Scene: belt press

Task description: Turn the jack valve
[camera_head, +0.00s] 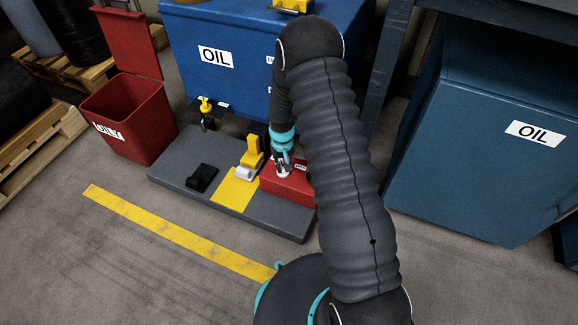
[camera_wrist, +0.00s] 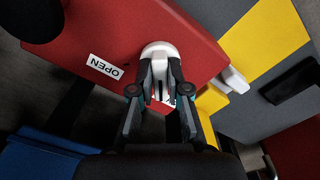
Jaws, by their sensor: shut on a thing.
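The jack valve is a small white round-topped knob (camera_wrist: 160,48) on top of a red block (camera_wrist: 110,32) that carries an OPEN label (camera_wrist: 104,67). My gripper (camera_wrist: 160,88) is shut on the knob, its fingers on either side of it. In the head view my gripper (camera_head: 283,168) reaches down onto the red block (camera_head: 292,187), with the knob mostly hidden by the fingers. The red block stands at the right end of a grey base plate (camera_head: 255,220).
A yellow pad (camera_head: 232,196) with a yellow post (camera_head: 253,151) and white roller (camera_head: 243,173) lies left of the red block. A black block (camera_head: 202,178) is farther left. A blue OIL cabinet (camera_head: 225,85) stands behind; a red bin (camera_head: 145,130) stands left. Another OIL cabinet (camera_head: 480,165) is right.

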